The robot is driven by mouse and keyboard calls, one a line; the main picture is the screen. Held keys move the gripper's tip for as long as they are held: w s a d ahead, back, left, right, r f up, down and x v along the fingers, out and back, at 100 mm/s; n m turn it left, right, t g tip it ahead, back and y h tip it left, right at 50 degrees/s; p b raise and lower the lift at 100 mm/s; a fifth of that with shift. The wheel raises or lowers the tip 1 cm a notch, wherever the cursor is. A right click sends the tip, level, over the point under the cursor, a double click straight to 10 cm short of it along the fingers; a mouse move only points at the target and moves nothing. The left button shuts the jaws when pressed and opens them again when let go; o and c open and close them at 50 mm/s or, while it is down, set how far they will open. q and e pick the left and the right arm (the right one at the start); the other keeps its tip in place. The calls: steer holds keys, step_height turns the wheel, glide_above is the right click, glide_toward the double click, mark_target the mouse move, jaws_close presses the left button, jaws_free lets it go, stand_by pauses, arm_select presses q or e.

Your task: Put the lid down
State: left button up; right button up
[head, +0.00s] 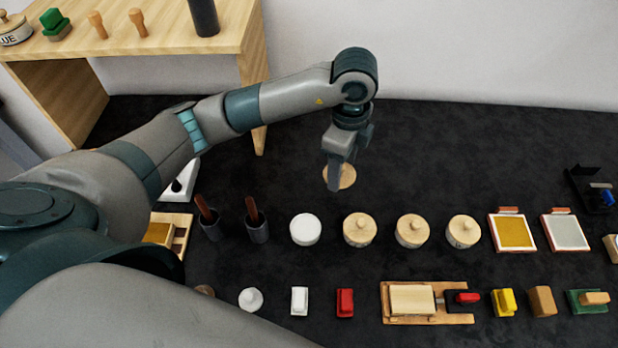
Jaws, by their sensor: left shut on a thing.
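My left gripper (335,183) points down and is shut on a round wooden lid (348,177). The fingers hide part of the lid. The lid is held behind the row of round pots, apart from them. A white round pot (305,230) with a plain white top and no knob stands in front of it, slightly left. To its right are three pots with knobbed wooden lids: one (359,230), another (412,232) and a third (463,232). My right gripper is not in view.
Two dark cups with brown handles (257,230) stand left of the pots. Two framed pads (513,233) lie to the right. A wooden press (410,302) and small coloured blocks (345,302) form the front row. The dark surface (470,150) behind the pots is clear.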

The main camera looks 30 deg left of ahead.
arm_select(q)
glide_above(309, 189)
step_height(309, 189, down, 4)
steer(key=shift+f+p, duration=0.2)
steer(key=shift+p, duration=0.25)
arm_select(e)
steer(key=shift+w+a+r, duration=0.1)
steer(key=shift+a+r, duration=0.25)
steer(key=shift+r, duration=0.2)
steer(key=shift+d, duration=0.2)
arm_select(q)
steer(key=shift+f, duration=0.25)
step_height(309, 189, down, 3)
steer(key=shift+r+p, duration=0.15)
steer(key=shift+p, duration=0.6)
steer(key=shift+f, duration=0.45)
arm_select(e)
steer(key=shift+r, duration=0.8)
